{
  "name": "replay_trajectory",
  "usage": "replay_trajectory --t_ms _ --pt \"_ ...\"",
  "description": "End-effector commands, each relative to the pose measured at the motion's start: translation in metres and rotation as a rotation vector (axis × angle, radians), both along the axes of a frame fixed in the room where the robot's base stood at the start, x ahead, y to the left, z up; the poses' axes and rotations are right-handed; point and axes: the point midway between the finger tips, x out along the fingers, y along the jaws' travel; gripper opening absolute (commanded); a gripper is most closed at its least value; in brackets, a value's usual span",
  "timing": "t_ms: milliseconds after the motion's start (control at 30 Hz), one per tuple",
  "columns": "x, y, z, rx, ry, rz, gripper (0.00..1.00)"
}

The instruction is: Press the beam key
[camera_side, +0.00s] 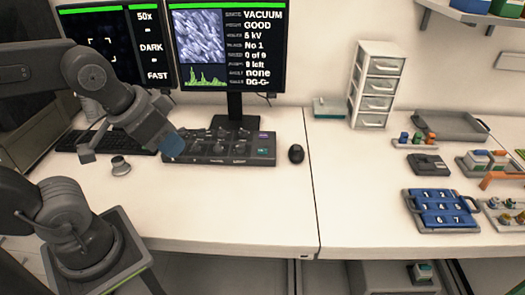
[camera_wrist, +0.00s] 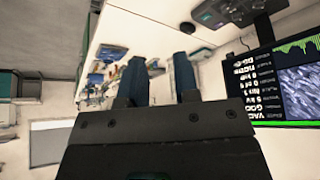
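A dark control panel (camera_side: 220,158) with several keys and knobs lies on the white desk below the right monitor. A purple key (camera_side: 263,134) and a teal key (camera_side: 263,151) show at its right end; labels are too small to read, so I cannot tell which is the beam key. My gripper (camera_side: 174,148) is just left of the panel in the side view, above the desk. In the wrist view my gripper (camera_wrist: 161,70) has two blue fingers apart with nothing between them. Part of the panel (camera_wrist: 232,12) shows at the wrist view's top.
The right monitor (camera_side: 227,45) reads VACUUM GOOD; the left monitor (camera_side: 105,45) reads DARK. A keyboard (camera_side: 85,141) and a small grey knob-like piece (camera_side: 120,166) are left of the panel, a mouse (camera_side: 296,153) right of it. A blue numbered tray (camera_side: 441,210) stands far right. The front desk is clear.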

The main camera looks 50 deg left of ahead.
Motion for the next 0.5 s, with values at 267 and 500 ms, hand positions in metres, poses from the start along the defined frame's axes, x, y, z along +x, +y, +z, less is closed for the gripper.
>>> replay_trajectory --t_ms 267,500 --pt "0.0 0.0 0.0 0.0 0.0 0.0 0.02" --pt "0.0 0.0 0.0 0.0 0.0 0.0 0.0"
